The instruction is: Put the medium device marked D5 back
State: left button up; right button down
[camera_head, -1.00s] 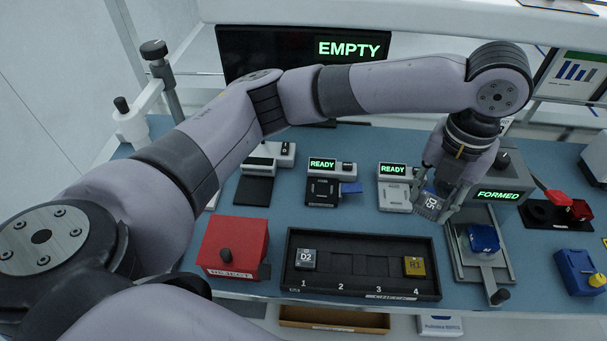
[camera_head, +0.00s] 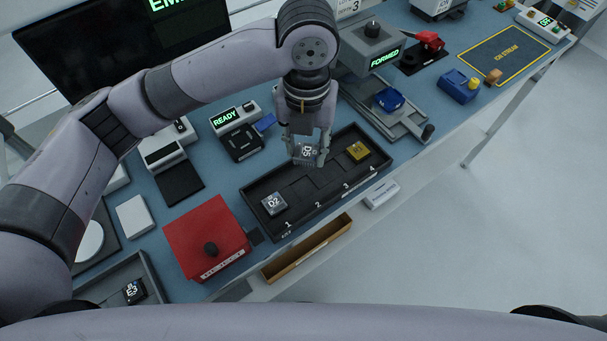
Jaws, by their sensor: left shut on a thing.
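The grey device marked D5 (camera_head: 305,152) is in my left gripper (camera_head: 309,158), held tilted with its label showing. The gripper is shut on it, over the back part of the black tray (camera_head: 266,190), near slots 2 and 3. I cannot tell the exact height above the tray. In the tray, a grey device marked D2 (camera_head: 274,203) sits in slot 1 and a gold device (camera_head: 358,151) in slot 4. Slots 2 and 3 look empty, partly hidden by the gripper. My right gripper is not in view.
A red box (camera_head: 208,238) stands left of the tray. A test station showing READY (camera_head: 238,128) is behind it. The FORMED press (camera_head: 368,48) with a blue part (camera_head: 389,99) is at back right. An open wooden drawer (camera_head: 307,248) juts out in front.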

pick_arm(q)
send_near(304, 188)
jog(key=shift+a+p, duration=0.1)
jog(key=shift+p, duration=0.25)
notch_tip(304, 188, down, 2)
notch_tip(304, 188, down, 3)
jog(key=shift+f+p, duration=0.15)
jog(key=shift+p, duration=0.25)
jog(key=shift+f, duration=0.45)
jog(key=o, duration=1.2)
jog(key=shift+c, duration=0.2)
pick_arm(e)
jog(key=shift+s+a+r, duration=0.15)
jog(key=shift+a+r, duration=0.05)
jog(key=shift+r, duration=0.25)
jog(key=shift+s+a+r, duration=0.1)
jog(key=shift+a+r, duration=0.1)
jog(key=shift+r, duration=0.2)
pick_arm(q)
jog(key=shift+r, duration=0.1)
